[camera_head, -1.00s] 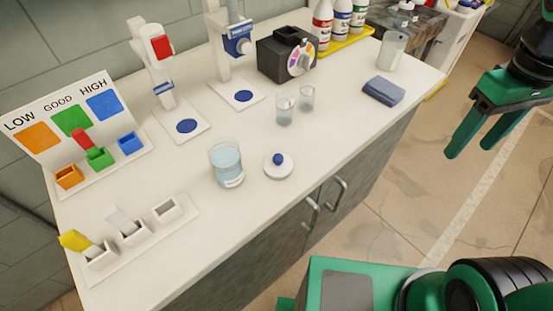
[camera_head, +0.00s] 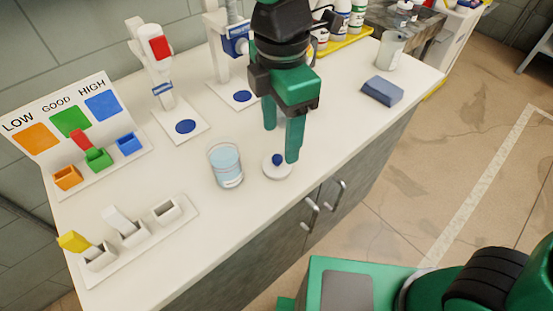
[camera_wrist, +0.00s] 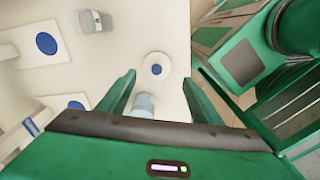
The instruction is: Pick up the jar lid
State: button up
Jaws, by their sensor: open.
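The jar lid (camera_head: 270,174) is a white disc with a round blue knob, lying flat on the white counter. It also shows in the wrist view (camera_wrist: 157,57), just beyond my fingertips. My gripper (camera_head: 281,144) is open and points down above the counter. In the head view its near finger overlaps the lid's right edge; I cannot tell whether they touch. In the wrist view my gripper (camera_wrist: 158,77) has its two fingers apart, with nothing clasped. A clear glass jar of bluish liquid (camera_head: 226,168) stands left of the lid.
In the wrist view a small glass (camera_wrist: 143,105) stands between and below my fingers. A blue folded cloth or block (camera_head: 382,92) lies to the right. Sample holders (camera_head: 130,233) sit at the front left. The counter's front edge is close to the lid.

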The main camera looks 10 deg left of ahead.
aim_at(278, 156)
jog(key=f, duration=0.8)
jog(key=shift+w+a+f, duration=0.1)
jog(key=shift+w+a, duration=0.15)
jog(key=shift+w, duration=0.05)
jog(key=c, duration=0.8)
